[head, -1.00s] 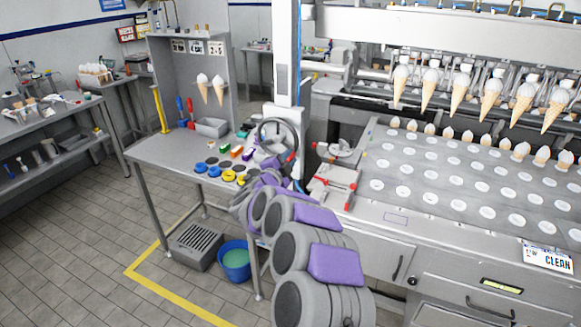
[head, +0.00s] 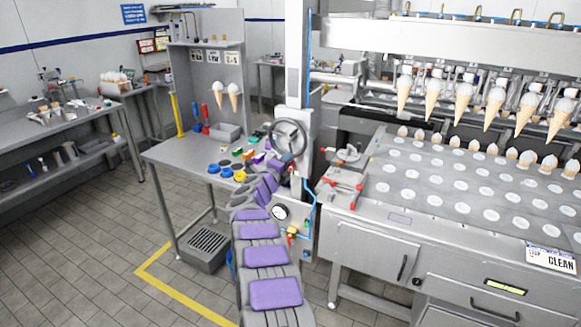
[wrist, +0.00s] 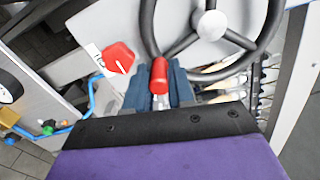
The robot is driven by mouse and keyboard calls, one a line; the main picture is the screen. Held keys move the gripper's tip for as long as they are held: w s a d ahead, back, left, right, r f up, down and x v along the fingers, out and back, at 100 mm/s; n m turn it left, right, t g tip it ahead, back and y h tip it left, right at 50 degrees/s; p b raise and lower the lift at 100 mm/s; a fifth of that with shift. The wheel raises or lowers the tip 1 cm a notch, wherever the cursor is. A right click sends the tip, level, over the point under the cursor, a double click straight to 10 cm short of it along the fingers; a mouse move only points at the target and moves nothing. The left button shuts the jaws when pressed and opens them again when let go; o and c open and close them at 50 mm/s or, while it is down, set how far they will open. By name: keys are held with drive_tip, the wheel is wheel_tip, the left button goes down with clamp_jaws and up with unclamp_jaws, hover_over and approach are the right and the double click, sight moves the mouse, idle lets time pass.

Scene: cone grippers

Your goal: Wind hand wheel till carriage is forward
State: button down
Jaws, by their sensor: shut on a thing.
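The hand wheel (head: 289,137) is a dark ring with spokes on a white post left of the machine. In the wrist view its rim and silver hub (wrist: 211,24) fill the top. My gripper (wrist: 160,88) is shut on the wheel's red handle (wrist: 159,72), at the lower left of the rim. In the head view my gripper (head: 287,158) is small at the wheel's lower edge. I cannot tell which part is the carriage.
A red pointed knob (wrist: 119,58) sits left of the handle. A red-tipped fixture (head: 342,187) stands just right of the post. A grey bench (head: 180,155) with coloured small parts lies left. A grey crate (head: 205,248) is under it. Floor at left is open.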

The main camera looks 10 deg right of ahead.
drive_tip(key=shift+w+a+f+m+b, duration=0.3)
drive_tip(key=shift+a+m, duration=0.15)
drive_tip(key=shift+m, duration=0.3)
drive_tip(key=shift+w+a+f+m+b, duration=0.25)
drive_tip(key=shift+a+m, duration=0.2)
drive_tip(key=shift+m, duration=0.3)
drive_tip(key=c, duration=1.3)
unclamp_jaws()
drive_tip(key=shift+w, duration=0.1)
drive_tip(key=o, duration=0.3)
drive_tip(key=shift+a+r, duration=0.1)
drive_tip(key=shift+a, duration=0.05)
drive_tip(key=shift+o, duration=0.2)
drive_tip(key=shift+r, duration=0.1)
